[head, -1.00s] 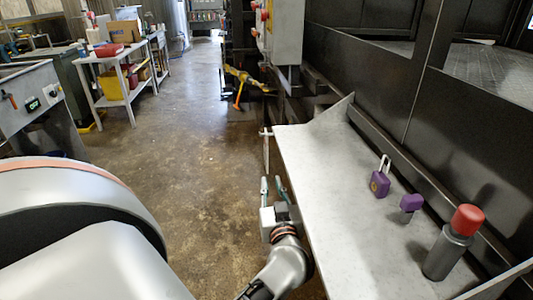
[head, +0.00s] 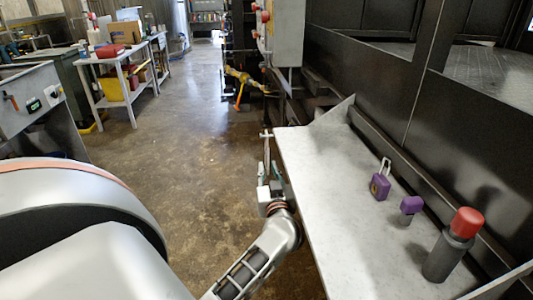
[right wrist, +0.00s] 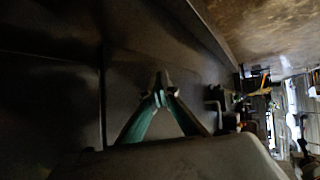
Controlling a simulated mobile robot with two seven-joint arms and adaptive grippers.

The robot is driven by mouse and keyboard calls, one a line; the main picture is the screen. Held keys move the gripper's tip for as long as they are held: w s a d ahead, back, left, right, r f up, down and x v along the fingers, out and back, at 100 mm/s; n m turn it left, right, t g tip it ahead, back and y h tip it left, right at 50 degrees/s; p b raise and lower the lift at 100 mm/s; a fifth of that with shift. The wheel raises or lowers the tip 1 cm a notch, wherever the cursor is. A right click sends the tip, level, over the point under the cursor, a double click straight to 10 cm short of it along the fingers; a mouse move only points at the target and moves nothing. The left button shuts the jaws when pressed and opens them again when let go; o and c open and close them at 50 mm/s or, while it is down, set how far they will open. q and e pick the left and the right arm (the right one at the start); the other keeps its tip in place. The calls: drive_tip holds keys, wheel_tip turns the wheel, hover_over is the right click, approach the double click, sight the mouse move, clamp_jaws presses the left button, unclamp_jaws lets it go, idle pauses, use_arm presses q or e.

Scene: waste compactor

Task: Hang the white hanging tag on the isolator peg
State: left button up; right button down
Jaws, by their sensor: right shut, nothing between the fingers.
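A grey cabinet (head: 287,35) with red knobs stands at the back. I cannot make out the isolator peg for certain.
The pale shelf (head: 330,200) holds a purple padlock (head: 380,185), a smaller purple-topped item (head: 410,207) and a dark cylinder with a red cap (head: 453,245). Dark machine walls rise on the right. The floor (head: 190,160) left of the shelf is clear.

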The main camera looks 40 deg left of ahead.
use_arm(q)
clamp_jaws()
drive_tip(key=shift+r, duration=0.1)
drive_tip(key=shift+r+p, duration=0.2)
drive_tip(key=shift+p, duration=0.4)
drive_tip(key=shift+r+p, duration=0.25)
drive_tip(key=shift+p, duration=0.35)
idle(0.5)
idle(0.5)
drive_tip(key=shift+s+a+p, duration=0.15)
drive_tip(key=shift+p, duration=0.15)
drive_tip(key=s+a+p, duration=0.4)
drive_tip(key=s+p, duration=0.1)
drive_tip(key=shift+p, duration=0.3)
idle(1.0)
